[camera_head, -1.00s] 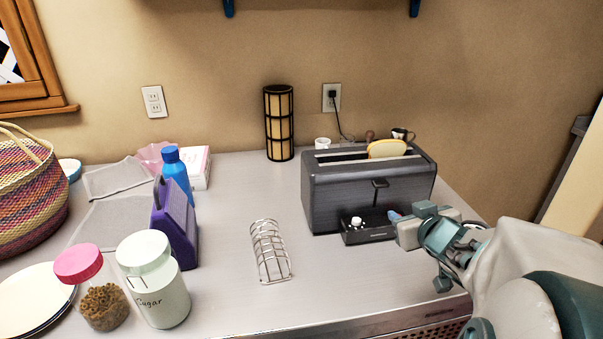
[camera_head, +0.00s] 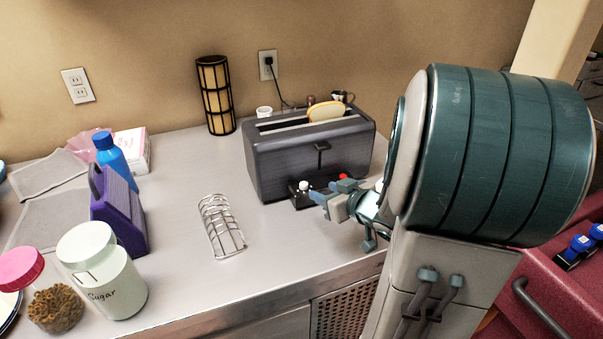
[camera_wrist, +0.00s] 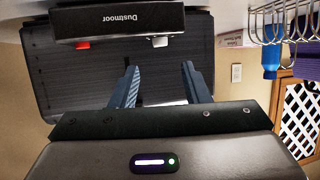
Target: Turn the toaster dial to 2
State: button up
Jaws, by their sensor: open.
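The dark grey toaster (camera_head: 280,168) stands on the counter with a slice of bread in its slot and a lever on its front. A control panel low on its front carries a white dial (camera_head: 304,186) and a red knob (camera_head: 343,177). My gripper (camera_head: 328,193) is open and empty in front of this panel, near the white dial. In the upside-down wrist view, the white dial (camera_wrist: 160,41) shows between the lines of my two spread fingers, beyond their tips. The red knob (camera_wrist: 83,44) is to the left. I cannot read the dial's setting.
A wire toast rack (camera_head: 221,226) stands to the left of my gripper. A sugar jar (camera_head: 103,275), a purple holder (camera_head: 118,213) and a blue bottle (camera_head: 113,157) are further left. A cylindrical lamp (camera_head: 215,95) is behind. The counter in front of the toaster is clear.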

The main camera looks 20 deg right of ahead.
aim_at(304, 184)
jog(key=b+x, duration=0.1)
jog(key=x, duration=0.6)
jog(key=shift+w+a+f, duration=0.1)
jog(key=shift+w+f, duration=0.05)
jog(key=shift+w, duration=0.2)
jog(key=shift+c, duration=0.3)
grip_shut()
